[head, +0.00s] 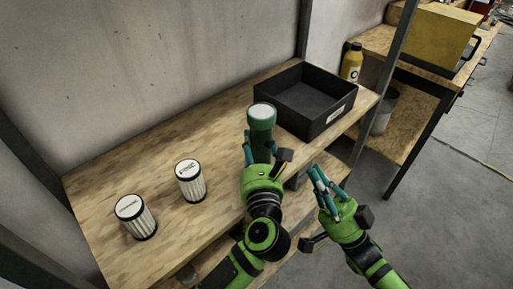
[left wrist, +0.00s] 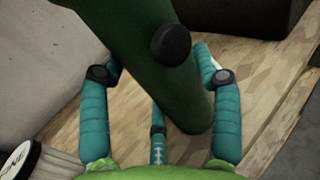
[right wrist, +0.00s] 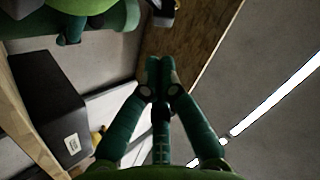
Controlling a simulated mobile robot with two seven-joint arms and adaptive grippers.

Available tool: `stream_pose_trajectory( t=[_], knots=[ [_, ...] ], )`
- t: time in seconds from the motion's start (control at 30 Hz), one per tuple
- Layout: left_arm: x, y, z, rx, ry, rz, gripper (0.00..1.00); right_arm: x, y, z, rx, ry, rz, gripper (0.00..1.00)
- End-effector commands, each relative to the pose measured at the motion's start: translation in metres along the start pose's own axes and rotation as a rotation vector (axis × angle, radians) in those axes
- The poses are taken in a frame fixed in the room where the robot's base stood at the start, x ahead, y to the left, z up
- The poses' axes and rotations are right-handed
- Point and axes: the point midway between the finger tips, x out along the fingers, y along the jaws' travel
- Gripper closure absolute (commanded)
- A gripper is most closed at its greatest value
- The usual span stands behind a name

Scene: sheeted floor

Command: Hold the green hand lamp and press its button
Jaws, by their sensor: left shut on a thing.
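The green hand lamp (head: 262,119) stands about upright over the wooden bench, with its pale round end facing up. My left gripper (head: 265,155) is shut on its lower part. In the left wrist view the lamp's dark green body (left wrist: 135,35) runs between the fingers, with a round black button (left wrist: 171,45) on its side. Whether the lamp's base touches the bench is hard to tell. My right gripper (head: 318,177) is to the right of the lamp, apart from it, near the bench's front edge. In the right wrist view its fingertips (right wrist: 160,70) meet, with nothing between them.
Two white ribbed canisters with dark rims, one nearer (head: 136,218) and one farther (head: 190,182), stand left on the bench (head: 105,168). A black open box (head: 338,117) is behind the lamp. A yellow bottle (head: 352,63) and a grey bin (head: 384,108) are beyond it.

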Motion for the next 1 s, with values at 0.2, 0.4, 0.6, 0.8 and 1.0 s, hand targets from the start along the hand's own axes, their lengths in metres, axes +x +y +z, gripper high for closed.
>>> stream_pose_trajectory(
  t=[0.2, 0.4, 0.6, 0.8, 1.0],
  knots=[
    [0.0, 0.0, 0.0, 0.0, 0.0, 0.0, 0.75, 0.018, 0.012, 0.012, 0.001, 0.003, -0.001, 1.0],
    [0.0, 0.0, 0.0, 0.0, 0.0, 0.0, 0.75, 0.038, 0.027, 0.026, -0.001, 0.003, -0.001, 1.0],
    [0.0, 0.0, 0.0, 0.0, 0.0, 0.0, 0.75, 0.052, 0.038, 0.037, -0.001, 0.001, 0.0, 1.0],
    [0.0, 0.0, 0.0, 0.0, 0.0, 0.0, 0.75, 0.059, 0.043, 0.042, -0.001, 0.0, 0.001, 1.0],
    [0.0, 0.0, 0.0, 0.0, 0.0, 0.0, 0.75, 0.059, 0.043, 0.043, -0.001, 0.0, 0.001, 1.0]
  ],
)
